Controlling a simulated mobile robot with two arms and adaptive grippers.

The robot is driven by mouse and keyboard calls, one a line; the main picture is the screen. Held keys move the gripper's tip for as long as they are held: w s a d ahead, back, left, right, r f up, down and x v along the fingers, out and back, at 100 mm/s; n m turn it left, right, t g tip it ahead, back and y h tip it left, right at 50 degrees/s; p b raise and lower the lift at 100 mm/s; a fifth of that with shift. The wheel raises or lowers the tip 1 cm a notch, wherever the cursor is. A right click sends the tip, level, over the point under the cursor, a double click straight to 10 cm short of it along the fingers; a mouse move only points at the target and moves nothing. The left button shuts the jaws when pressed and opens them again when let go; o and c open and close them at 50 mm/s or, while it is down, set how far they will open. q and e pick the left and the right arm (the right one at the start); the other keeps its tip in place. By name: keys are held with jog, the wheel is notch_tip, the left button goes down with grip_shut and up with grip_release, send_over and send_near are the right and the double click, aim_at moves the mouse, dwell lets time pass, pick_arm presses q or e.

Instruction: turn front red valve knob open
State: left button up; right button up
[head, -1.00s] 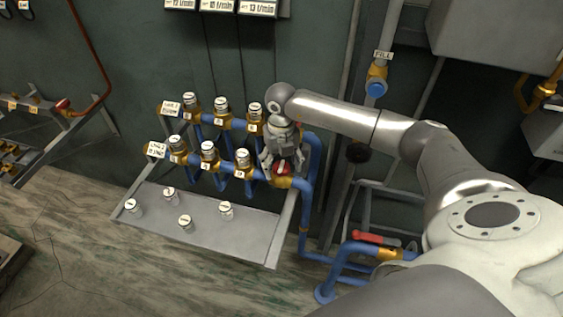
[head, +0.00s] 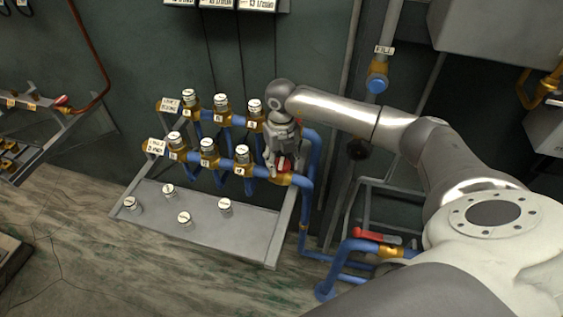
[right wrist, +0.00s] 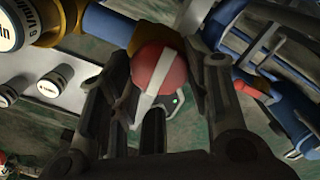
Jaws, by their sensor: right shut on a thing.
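The front red valve knob (head: 284,164) sits at the right end of the front blue pipe row, on a brass fitting (head: 281,180). In the right wrist view the round red knob (right wrist: 160,74) has a pale stripe running at a slant across its face. My right gripper (head: 281,162) is at the knob from above, its fingers on both sides of it; in the right wrist view the fingers (right wrist: 165,100) flank the knob and are shut on it. In the head view the gripper partly hides the knob. My left gripper is not in view.
Several brass valves with white caps (head: 207,152) stand in two rows left of my right gripper. A grey tray (head: 240,242) below holds several loose white caps. A red lever (head: 375,236) on blue pipes is at lower right.

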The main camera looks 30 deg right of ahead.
jog(key=n+b, duration=0.3)
jog(key=n, duration=0.1)
jog(key=shift+f, duration=0.2)
jog(key=n+b, duration=0.4)
jog(key=shift+d+n, duration=0.1)
jog(key=shift+n, duration=0.2)
jog(key=n+b, duration=0.2)
jog(key=n, duration=0.2)
jog(key=shift+w+n+b, duration=0.1)
jog(key=shift+n+b, duration=0.2)
jog(key=shift+b, duration=0.1)
jog(key=shift+r+n+b, duration=0.2)
jog(key=shift+n+b, duration=0.75)
jog(key=shift+n, duration=1.05)
jog(key=o, duration=1)
